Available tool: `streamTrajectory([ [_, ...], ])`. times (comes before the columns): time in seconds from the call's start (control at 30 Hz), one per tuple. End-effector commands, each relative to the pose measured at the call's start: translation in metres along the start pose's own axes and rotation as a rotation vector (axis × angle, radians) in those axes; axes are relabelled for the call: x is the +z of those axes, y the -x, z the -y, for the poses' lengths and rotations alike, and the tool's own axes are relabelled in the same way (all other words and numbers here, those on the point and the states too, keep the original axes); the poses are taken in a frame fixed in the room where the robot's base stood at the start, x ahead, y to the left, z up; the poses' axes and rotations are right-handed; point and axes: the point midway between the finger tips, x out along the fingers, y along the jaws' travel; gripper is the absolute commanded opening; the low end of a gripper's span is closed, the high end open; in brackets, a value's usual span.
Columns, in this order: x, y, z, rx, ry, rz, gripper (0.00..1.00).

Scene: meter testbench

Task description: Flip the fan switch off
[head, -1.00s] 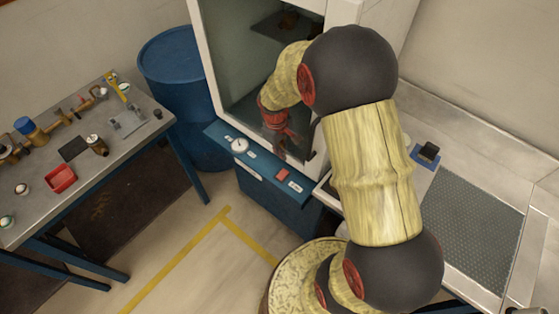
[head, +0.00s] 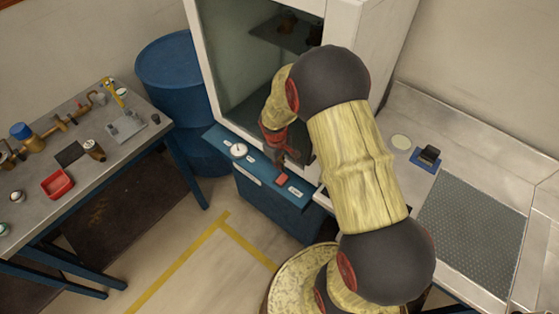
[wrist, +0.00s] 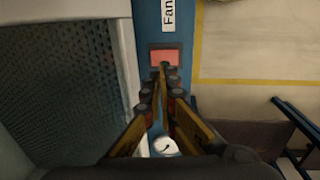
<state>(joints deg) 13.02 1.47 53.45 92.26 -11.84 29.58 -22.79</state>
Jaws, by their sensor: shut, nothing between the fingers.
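The fan switch (head: 281,179) is a small red rocker on the blue front ledge of the cabinet. In the wrist view the red switch (wrist: 165,56) lies just ahead of the fingertips, beside a white label reading "Fan" (wrist: 168,14). My gripper (wrist: 164,68) is shut and empty, its tips at the near edge of the switch in that view. I cannot tell whether they touch it. In the head view my gripper (head: 280,158) is above the ledge, just behind the switch. The rocker's tilt is too small to read.
A round white dial (head: 238,150) sits on the ledge to the left of the switch. The cabinet (head: 225,70) stands open behind the ledge. A table with brass fittings (head: 110,150) is at the left, and a grey bench (head: 405,180) is at the right.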

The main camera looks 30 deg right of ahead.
Motion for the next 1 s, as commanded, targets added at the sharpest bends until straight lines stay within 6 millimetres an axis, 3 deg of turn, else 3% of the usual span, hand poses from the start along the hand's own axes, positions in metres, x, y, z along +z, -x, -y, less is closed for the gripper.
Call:
streamTrajectory([
  [0.03, 0.001, -0.013, 0.001, -0.002, 0.0, 0.003, 0.0],
  [0.2, 0.0, -0.043, 0.001, -0.001, 0.002, 0.001, 0.0],
  [0.4, 0.0, -0.065, 0.0, 0.0, 0.0, 0.001, 0.0],
  [1.0, 0.0, -0.076, -0.001, 0.0, 0.001, 0.001, 0.0],
])
